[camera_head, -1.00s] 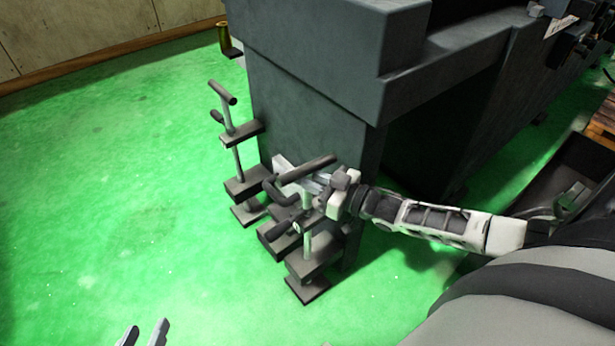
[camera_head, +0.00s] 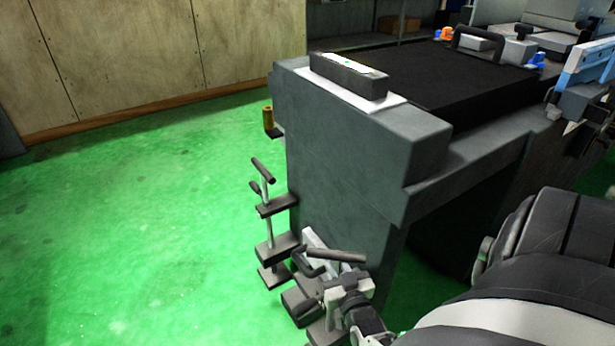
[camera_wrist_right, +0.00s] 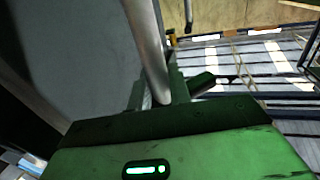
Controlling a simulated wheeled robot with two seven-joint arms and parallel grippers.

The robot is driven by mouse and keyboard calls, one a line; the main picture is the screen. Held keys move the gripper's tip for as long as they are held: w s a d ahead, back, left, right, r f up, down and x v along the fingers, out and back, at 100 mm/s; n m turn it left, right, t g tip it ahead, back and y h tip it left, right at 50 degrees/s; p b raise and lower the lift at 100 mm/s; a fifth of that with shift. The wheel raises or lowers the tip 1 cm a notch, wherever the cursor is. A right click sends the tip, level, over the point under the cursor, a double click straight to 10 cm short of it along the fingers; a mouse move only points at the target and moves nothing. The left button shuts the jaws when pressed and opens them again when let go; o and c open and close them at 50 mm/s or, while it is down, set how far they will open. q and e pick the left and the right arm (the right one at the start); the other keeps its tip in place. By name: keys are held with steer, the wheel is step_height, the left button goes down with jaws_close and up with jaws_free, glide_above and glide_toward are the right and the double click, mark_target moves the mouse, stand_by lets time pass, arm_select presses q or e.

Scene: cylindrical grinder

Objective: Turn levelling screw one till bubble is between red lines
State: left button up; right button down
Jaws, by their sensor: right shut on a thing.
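My right gripper (camera_head: 332,284) is shut on the near levelling screw (camera_head: 336,256), low at the end of the grey machine. This screw has a dark T-handle on a metal shaft. In the right wrist view the shaft (camera_wrist_right: 147,45) runs down between my fingers (camera_wrist_right: 158,92). A second T-handled levelling screw (camera_head: 267,212) stands free to the left, farther along the machine's end. I cannot tell their numbers. The dark spirit level (camera_head: 348,76) lies on a white plate on top of the machine; its bubble and red lines are too small to read. My left gripper is out of view.
The grey machine body (camera_head: 330,165) stands close beside my right gripper. A brass-coloured cylinder (camera_head: 268,116) sticks out behind its corner. The green floor (camera_head: 130,230) to the left is clear up to the wooden wall panels (camera_head: 150,50).

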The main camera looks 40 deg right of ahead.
steer(key=shift+m+g+h, duration=0.5)
steer(key=shift+m+h, duration=0.2)
steer(key=shift+h, duration=0.3)
steer(key=shift+m+g+h+p, duration=0.3)
steer(key=shift+m+g+h, duration=0.2)
steer(key=shift+h, duration=0.1)
steer(key=c, duration=1.3)
jaws_free()
steer(key=shift+c, duration=0.2)
